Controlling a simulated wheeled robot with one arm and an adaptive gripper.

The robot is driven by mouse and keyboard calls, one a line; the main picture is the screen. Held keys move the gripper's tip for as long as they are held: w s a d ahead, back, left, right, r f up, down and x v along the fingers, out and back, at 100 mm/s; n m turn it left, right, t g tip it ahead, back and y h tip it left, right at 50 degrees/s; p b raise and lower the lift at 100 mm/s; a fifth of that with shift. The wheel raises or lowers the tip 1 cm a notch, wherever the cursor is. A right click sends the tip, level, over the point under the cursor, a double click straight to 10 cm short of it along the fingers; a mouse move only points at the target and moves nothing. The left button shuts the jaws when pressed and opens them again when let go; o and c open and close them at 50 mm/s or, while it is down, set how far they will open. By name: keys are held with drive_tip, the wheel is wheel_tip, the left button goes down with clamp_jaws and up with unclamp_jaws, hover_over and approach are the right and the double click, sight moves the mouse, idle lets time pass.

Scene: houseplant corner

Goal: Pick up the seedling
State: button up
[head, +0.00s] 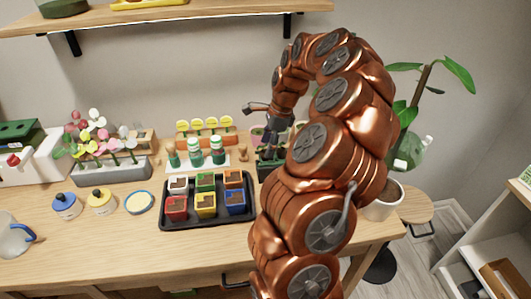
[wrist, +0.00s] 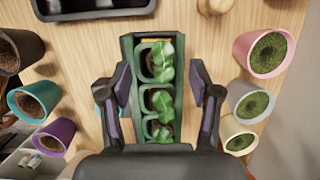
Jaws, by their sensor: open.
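A narrow green tray (wrist: 128,52) holds a row of small leafy seedlings in the wrist view. One seedling (wrist: 166,64) is at the far end, another (wrist: 163,103) is in the middle, and a third (wrist: 160,131) is nearest my gripper's base. My gripper (wrist: 160,82) is open above the tray, with one finger on each side of the row. Nothing is held between the fingers. In the head view my gripper (head: 277,132) is over the green tray (head: 271,172), and my arm hides part of it.
A black tray (head: 165,222) of coloured pots sits left of my arm. A wall shelf (head: 170,14) hangs above.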

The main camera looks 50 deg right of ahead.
drive_tip(key=shift+x, duration=0.95)
drive_tip(key=shift+c, duration=0.2)
drive_tip(key=c, duration=0.8)
drive_tip(key=shift+r, duration=0.1)
